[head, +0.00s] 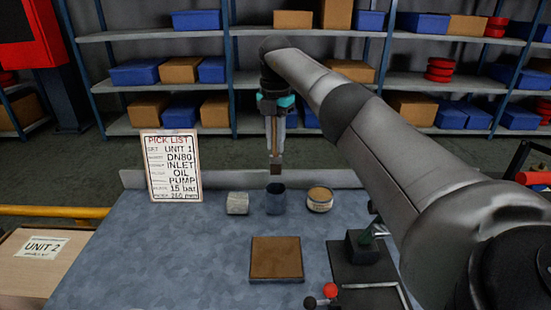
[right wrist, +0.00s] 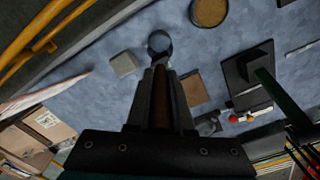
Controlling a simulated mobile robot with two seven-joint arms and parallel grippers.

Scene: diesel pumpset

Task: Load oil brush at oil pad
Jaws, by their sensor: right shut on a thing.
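My right gripper (head: 276,132) points straight down above the back of the blue-grey table. In the right wrist view the brown brush (right wrist: 162,100) lies between the fingers (right wrist: 162,92). The brush appears just above a dark round cup (head: 276,202), which shows as a ring in the right wrist view (right wrist: 160,44). A flat square brown pad (head: 276,258), probably the oil pad, lies nearer me, apart from the brush. My left gripper is not in view.
A pale block (head: 237,203) stands left of the cup, and a round tin with a brown top (head: 320,199) stands right. A pick-list sign (head: 172,166) stands at the table's left. A dark fixture plate (head: 366,275) lies right of the pad. Shelves (head: 210,132) stand behind.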

